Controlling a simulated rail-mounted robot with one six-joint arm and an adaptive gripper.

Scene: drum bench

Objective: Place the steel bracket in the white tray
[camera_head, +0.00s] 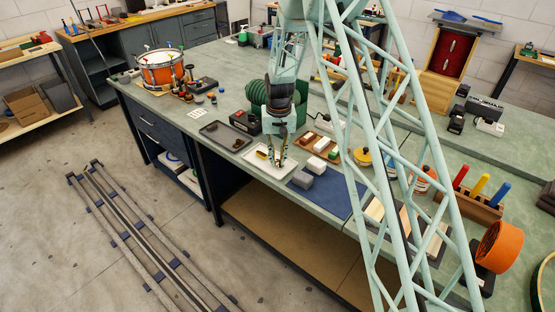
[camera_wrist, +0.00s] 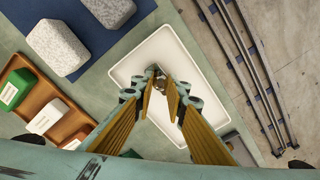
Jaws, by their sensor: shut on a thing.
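The white tray (camera_head: 290,164) lies on the bench below my gripper (camera_head: 277,160) in the head view. In the wrist view the tray (camera_wrist: 190,58) fills the middle, with a pale rim. My gripper (camera_wrist: 166,90) has long yellow-faced fingers that come together over the tray. A small grey metal piece, the steel bracket (camera_wrist: 158,83), shows at the fingertips, mostly hidden by them. My gripper is shut on it. I cannot tell whether the bracket touches the tray floor. In the head view the bracket is too small to make out.
A dark tray (camera_head: 224,137) lies left of the white tray. A brown tray (camera_head: 304,139) with small blocks stands behind it. A blue mat (camera_head: 335,190) with grey blocks (camera_head: 302,180) lies to the right. The bench's front edge is close to the white tray.

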